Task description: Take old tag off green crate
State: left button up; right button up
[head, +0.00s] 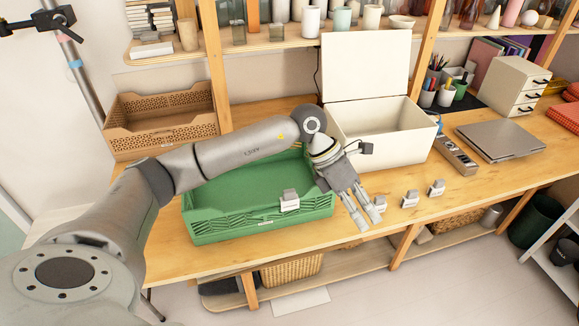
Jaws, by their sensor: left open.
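The green crate (262,224) stands on the wooden table, left of centre. A small tag with a grey clip and a white label (289,201) sits on its front rim, right of the rim's middle. My left arm reaches across above the crate. My left gripper (370,222) is open and empty, pointing down, to the right of the crate and apart from the tag. Similar small tags stand on the table to the right: one (379,204) is close behind the gripper's fingers, and two more (410,199) (436,188) are farther right. My right gripper does not show.
A white box (385,150) with its lid raised stands behind the gripper. A tan crate (160,124) stands at the back left. A grey laptop (499,140) lies to the right. Shelves with bottles and cups run along the back. The table's front strip is clear.

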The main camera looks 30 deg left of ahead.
pick_arm(q)
jog(key=w+a+y, duration=0.1)
jog(key=a+y, duration=0.4)
jog(key=a, duration=0.6)
notch_tip(320, 180, up, 2)
jog(key=y, duration=0.2)
send_over(289, 190)
jog(key=shift+d+r+n+g, duration=0.2)
jog(key=shift+n+g, duration=0.1)
jog(key=shift+s+a+f+y, duration=0.1)
jog(key=shift+a+y, duration=0.1)
jog(key=shift+y, duration=0.1)
notch_tip(289, 190, down, 10)
jog(key=shift+d+f+p, duration=0.1)
jog(key=shift+f+p, duration=0.15)
jog(key=shift+p, duration=0.8)
jog(key=shift+c, duration=0.3)
grip_shut()
